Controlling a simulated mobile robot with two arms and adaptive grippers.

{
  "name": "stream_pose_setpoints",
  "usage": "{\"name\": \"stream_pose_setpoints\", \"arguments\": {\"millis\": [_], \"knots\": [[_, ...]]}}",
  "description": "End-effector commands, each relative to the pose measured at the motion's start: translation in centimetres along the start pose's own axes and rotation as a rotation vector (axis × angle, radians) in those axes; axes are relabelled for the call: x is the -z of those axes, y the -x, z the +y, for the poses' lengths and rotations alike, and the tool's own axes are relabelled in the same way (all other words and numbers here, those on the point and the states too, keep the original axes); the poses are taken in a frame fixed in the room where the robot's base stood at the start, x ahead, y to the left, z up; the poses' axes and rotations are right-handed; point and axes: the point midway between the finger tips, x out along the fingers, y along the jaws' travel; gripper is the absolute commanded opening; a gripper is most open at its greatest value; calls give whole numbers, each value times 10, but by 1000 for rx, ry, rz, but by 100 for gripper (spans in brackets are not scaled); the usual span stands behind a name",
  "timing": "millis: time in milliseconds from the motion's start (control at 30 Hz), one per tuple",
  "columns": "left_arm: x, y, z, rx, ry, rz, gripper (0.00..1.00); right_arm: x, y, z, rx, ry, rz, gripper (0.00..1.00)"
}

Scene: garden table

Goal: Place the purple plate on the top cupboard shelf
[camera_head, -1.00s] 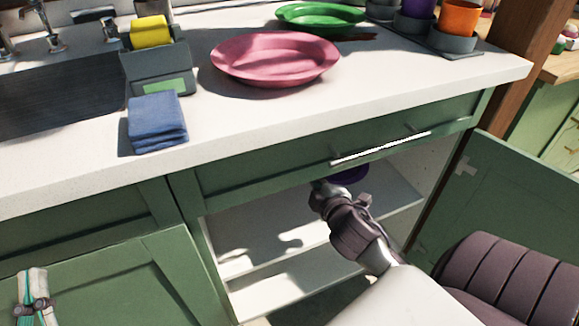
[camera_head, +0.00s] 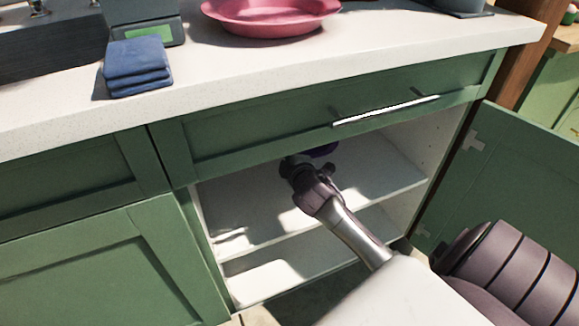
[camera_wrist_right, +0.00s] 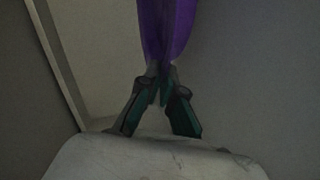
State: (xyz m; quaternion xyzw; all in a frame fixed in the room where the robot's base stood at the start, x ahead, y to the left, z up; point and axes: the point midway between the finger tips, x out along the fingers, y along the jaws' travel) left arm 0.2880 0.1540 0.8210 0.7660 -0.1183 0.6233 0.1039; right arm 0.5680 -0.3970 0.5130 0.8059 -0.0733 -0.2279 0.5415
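The purple plate (camera_head: 322,151) is inside the open cupboard, just under the drawer front, and mostly hidden by it and by my right gripper. My right gripper (camera_head: 296,165) reaches into the cupboard above the top shelf (camera_head: 395,165). In the right wrist view the plate (camera_wrist_right: 167,28) shows edge-on, and the gripper fingers (camera_wrist_right: 164,80) are closed on its rim. I cannot tell whether the plate touches the shelf. My left gripper is not in view.
The open cupboard door (camera_head: 520,185) stands at the right. The drawer front (camera_head: 330,115) and its handle hang above the opening. A lower shelf (camera_head: 330,250) is bare. A pink plate (camera_head: 270,18) and a folded blue cloth (camera_head: 137,66) lie on the counter.

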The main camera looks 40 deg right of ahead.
Motion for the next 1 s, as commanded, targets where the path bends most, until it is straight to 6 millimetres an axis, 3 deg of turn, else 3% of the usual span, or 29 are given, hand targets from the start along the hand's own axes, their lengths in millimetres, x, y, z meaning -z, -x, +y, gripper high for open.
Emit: {"name": "stream_pose_setpoints", "arguments": {"millis": [100,200,400,433,500,833,1000], "knots": [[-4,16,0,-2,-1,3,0,-8,-7,-23,2,0,0,0],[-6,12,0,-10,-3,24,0,-11,-9,-32,1,1,0,0],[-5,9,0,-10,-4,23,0,-10,-8,-30,2,0,-1,0],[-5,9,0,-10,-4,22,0,-11,-8,-31,3,-1,-1,9],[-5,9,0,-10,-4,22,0,-10,-8,-31,3,-1,-1,17],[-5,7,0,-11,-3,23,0,-10,-5,-30,3,0,0,17],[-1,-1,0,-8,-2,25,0,-9,18,-28,4,0,0,17]]}}
